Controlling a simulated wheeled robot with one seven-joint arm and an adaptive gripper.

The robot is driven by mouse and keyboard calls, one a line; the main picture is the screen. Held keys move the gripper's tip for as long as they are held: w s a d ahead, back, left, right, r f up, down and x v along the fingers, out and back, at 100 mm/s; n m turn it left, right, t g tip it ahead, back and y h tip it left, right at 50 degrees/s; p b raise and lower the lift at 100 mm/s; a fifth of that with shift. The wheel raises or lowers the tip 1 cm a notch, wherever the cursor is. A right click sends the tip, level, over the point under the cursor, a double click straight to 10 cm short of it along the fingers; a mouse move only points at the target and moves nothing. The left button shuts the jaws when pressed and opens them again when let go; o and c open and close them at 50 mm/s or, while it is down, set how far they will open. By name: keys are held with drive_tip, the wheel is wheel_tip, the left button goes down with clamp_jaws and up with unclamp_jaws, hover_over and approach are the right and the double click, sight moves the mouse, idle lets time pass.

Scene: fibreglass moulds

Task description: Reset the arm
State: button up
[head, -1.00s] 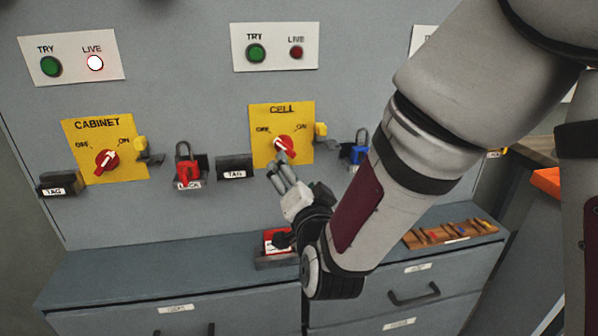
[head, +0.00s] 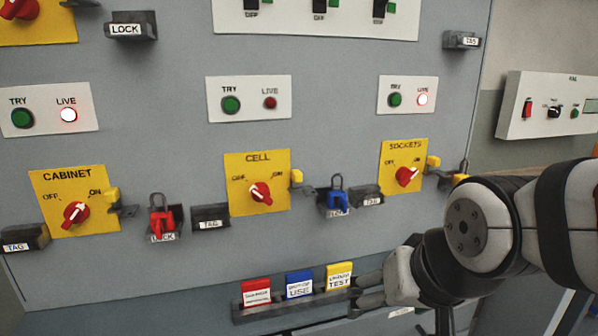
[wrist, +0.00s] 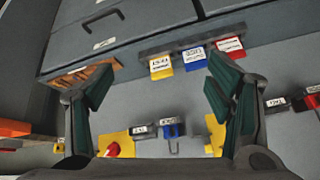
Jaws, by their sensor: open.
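My gripper (head: 366,290) is at the lower right of the head view, beside the tag holder and in front of the cabinet. In the wrist view its two green-padded fingers (wrist: 160,92) stand wide apart with nothing between them. The CELL switch (head: 260,193) on its yellow plate is clear of my gripper, with its red knob pointing up-left towards OFF. My arm reaches in from the right edge of the head view.
A rack (head: 236,313) holds red, blue and yellow tags just left of my gripper. The panel carries the CABINET switch (head: 76,213), SOCKETS switch (head: 406,176), red padlock (head: 161,221) and blue padlock (head: 338,200). Drawers (wrist: 120,30) show in the wrist view.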

drive_tip(key=s+d+r+g+h, duration=0.1)
drive_tip(key=s+d+g, duration=0.2)
drive_tip(key=s, duration=0.6)
drive_tip(key=s+d+g, duration=0.2)
drive_tip(key=s+d, duration=0.2)
drive_tip(key=s, duration=0.5)
wheel_tip(320, 180, up, 17)
drive_tip(key=t+p, duration=0.3)
drive_tip(key=p, duration=1.2)
drive_tip(key=shift+a+n+p, duration=0.2)
drive_tip(key=shift+n+p, duration=0.1)
drive_tip(key=shift+p, duration=0.05)
